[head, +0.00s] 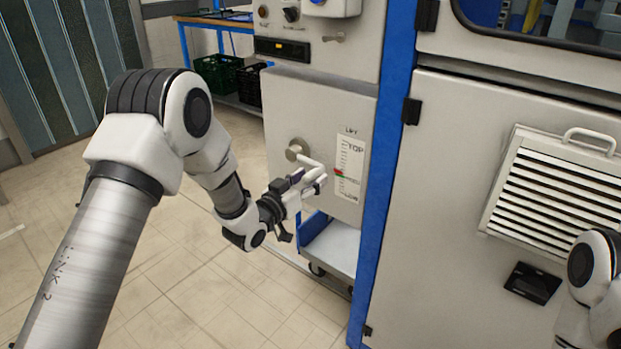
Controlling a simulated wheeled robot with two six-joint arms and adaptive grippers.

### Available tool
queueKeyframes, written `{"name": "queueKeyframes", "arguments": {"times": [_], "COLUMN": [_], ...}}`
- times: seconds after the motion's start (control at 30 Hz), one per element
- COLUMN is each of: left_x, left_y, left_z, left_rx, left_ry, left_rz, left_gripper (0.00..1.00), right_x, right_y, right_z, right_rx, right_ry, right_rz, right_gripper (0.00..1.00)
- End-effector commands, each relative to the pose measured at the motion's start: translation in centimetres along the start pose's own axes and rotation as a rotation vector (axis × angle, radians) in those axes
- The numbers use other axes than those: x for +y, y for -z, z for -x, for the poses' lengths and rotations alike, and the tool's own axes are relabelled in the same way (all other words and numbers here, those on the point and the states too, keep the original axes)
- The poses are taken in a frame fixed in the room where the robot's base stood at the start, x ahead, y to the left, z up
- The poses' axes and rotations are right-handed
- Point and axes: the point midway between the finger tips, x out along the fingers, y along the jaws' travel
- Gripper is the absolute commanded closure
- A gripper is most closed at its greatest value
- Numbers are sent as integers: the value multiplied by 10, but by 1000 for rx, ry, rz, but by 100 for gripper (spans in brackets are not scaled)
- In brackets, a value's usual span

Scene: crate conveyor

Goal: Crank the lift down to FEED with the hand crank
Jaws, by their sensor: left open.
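The hand crank (297,149) is on the grey cabinet front, with a round hub and a light arm reaching down to the right. My left gripper (311,182) is open at the crank's outer end. The fingers overlap the crank's grip there, and I cannot tell whether they touch it. The lift scale (349,166) is a white label right of the crank, with TOP above, a middle mark that looks like FEED, and LOW below. A small red and green pointer (339,173) sits close to the middle mark. My right gripper is out of view.
A blue cart (336,246) stands under the cabinet. A blue post (393,150) and a louvred panel (555,190) are to the right. Green and black crates (219,74) sit on a rack behind. The tiled floor at left is clear.

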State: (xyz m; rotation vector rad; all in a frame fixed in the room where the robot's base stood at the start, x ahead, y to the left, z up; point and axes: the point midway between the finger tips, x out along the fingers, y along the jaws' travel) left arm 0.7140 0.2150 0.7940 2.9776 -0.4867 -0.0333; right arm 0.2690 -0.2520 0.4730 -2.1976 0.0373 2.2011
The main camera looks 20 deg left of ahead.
Motion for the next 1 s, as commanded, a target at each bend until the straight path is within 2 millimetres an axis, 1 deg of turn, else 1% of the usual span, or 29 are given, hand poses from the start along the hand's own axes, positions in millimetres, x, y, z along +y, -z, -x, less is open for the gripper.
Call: {"name": "queueKeyframes", "arguments": {"times": [0.03, 0.1, 0.3, 0.37, 0.4, 0.47, 0.6, 0.67, 0.9, 1.0], "left_x": [0, 1, 1, 1, 1, 0, 0, 1, 1, -1], "left_y": [0, 0, 0, 0, 0, 0, 1, 5, 40, 44], "left_z": [-5, -8, -9, -8, -8, -8, -8, -8, -9, -9], "left_rx": [2, 1, 0, 0, 0, 1, 1, 1, 0, 2], "left_ry": [-1, -1, 0, 0, 0, 0, 0, 0, 2, 1], "left_rz": [0, 0, 1, 1, 1, 1, 2, 19, 259, 259], "left_gripper": [45, 45, 45, 66, 80, 100, 100, 100, 100, 100], "right_x": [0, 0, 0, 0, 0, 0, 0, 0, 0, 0], "right_y": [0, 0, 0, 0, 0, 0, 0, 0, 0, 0], "right_z": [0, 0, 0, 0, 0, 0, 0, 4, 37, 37], "right_rx": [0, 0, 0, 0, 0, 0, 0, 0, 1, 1], "right_ry": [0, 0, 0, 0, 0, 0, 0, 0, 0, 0], "right_rz": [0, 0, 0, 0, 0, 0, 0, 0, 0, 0], "right_gripper": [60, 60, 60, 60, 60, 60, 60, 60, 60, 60]}}
